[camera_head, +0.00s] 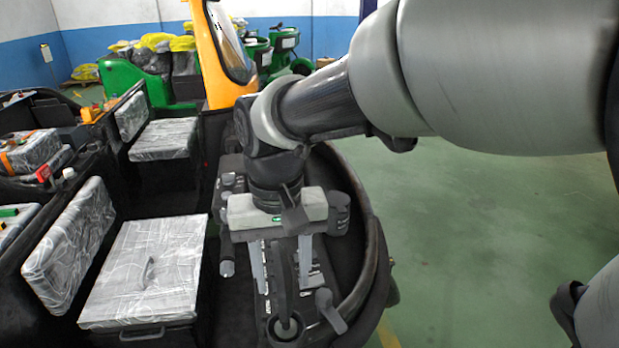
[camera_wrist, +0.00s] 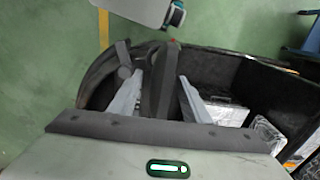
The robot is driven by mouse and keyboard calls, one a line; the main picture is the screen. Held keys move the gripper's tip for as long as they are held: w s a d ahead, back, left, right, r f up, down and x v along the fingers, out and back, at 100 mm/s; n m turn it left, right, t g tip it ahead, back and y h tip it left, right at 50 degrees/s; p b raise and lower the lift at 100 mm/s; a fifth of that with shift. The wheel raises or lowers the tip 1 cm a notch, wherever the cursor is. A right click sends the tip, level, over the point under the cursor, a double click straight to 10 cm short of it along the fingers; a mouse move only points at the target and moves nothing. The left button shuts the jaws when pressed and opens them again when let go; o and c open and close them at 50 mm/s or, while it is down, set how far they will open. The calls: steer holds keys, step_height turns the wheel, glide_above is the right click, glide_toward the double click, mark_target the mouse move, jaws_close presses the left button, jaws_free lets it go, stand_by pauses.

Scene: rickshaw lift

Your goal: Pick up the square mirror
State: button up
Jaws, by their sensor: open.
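My gripper (camera_head: 282,285) points down over the black front of the vehicle, its two light grey fingers apart. A dark upright piece (camera_head: 280,262) stands between the fingers, with a gap visible on each side. In the wrist view my gripper (camera_wrist: 159,82) is open around the same dark piece (camera_wrist: 160,85). It appears narrow and edge-on, so I cannot tell whether it is the square mirror. No reflecting square face shows clearly in either view.
The black vehicle body has a curved rim (camera_head: 372,250) close to the right of my gripper. Plastic-wrapped seats (camera_head: 150,268) lie to the left. An orange windscreen frame (camera_head: 222,60) rises behind. Green floor (camera_head: 470,220) is open at right.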

step_height(320, 180, down, 4)
steer(key=shift+r, duration=0.15)
steer(key=shift+w, duration=0.1)
jaws_close()
